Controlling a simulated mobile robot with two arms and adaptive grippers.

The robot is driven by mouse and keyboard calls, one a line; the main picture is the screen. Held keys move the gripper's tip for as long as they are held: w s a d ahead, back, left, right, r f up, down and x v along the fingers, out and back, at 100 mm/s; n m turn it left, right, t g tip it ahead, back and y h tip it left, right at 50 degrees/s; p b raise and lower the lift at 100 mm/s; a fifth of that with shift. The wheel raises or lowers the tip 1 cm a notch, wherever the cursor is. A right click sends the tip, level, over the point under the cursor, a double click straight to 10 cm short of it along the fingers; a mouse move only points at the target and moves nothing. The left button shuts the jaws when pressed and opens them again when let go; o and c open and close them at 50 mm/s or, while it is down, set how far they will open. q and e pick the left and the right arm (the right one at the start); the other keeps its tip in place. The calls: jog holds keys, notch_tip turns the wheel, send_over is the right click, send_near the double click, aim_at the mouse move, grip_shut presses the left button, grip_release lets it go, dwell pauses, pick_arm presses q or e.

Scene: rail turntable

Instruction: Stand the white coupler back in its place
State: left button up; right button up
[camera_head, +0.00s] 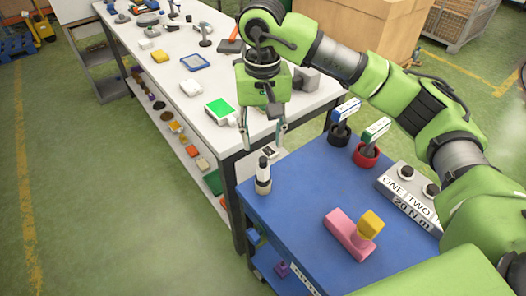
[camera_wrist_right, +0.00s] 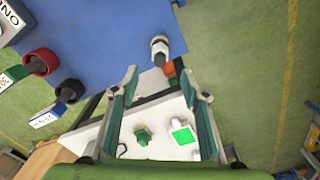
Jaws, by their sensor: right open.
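A small upright cylinder, white with black bands and a dark top (camera_head: 263,175), stands at the left corner of the blue table (camera_head: 300,190). It is the only white coupler-like piece I can make out on this table. It also shows in the right wrist view (camera_wrist_right: 159,47), just beyond the fingertips. My right gripper (camera_head: 261,147) hangs above and slightly behind it, fingers pointing down, open and empty. In the right wrist view its two fingers (camera_wrist_right: 160,72) are spread wide, with nothing between them. My left gripper is out of view.
A pink block with a yellow piece (camera_head: 349,234) lies on the blue table. Black (camera_head: 339,136) and red (camera_head: 366,155) ring holders carry labelled tags. A grey block marked ONE, TWO (camera_head: 410,195) stands at right. The white workbench (camera_head: 170,75) holds several items.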

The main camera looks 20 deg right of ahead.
jog(key=shift+r, duration=1.45)
